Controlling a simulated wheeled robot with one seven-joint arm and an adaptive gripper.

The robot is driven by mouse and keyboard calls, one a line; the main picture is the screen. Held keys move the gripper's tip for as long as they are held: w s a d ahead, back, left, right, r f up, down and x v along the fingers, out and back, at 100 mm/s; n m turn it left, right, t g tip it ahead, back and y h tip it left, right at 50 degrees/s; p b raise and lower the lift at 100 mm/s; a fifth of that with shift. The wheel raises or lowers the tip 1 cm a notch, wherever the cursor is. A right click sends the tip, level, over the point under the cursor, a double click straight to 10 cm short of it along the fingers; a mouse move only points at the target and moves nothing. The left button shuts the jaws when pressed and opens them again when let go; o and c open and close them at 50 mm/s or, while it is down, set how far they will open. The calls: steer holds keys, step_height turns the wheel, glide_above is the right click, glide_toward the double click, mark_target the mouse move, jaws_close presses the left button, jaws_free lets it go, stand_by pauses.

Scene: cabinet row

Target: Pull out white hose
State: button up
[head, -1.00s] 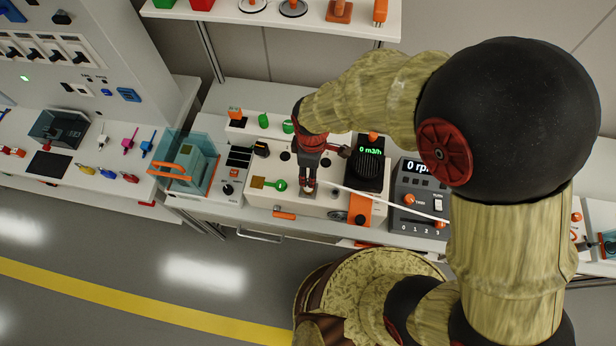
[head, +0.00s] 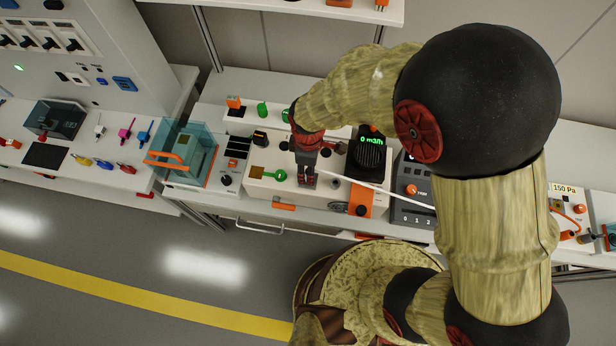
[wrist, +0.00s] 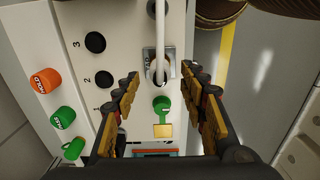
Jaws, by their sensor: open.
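The white hose (head: 385,191) runs from beside my gripper rightward across the pale front unit in the head view. In the wrist view the white hose (wrist: 159,35) comes down from the top to a small square metal plate (wrist: 150,66) on the panel. Its end sits at or just over the plate; I cannot tell how deep it goes. My gripper (wrist: 162,80) is open, with one finger on each side of the hose's end, apart from it. In the head view my gripper (head: 305,182) covers the plate and the hose's end.
A green key-like knob (wrist: 161,105) lies just below the plate. Black sockets (wrist: 95,42) and orange and green buttons (wrist: 46,82) are at the left. In the head view a flow display (head: 370,148) and a control box (head: 412,190) stand to the right, a clear box (head: 185,155) to the left.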

step_height(320, 180, down, 5)
steer(key=b, duration=0.2)
steer(key=shift+f+b, duration=0.15)
steer(key=shift+b, duration=0.25)
steer(key=shift+c, duration=0.6)
stand_by(0.5)
jaws_close()
stand_by(0.3)
steer(key=shift+r, duration=0.2)
steer(key=shift+r+p, duration=2.3)
steer(key=shift+r, duration=0.6)
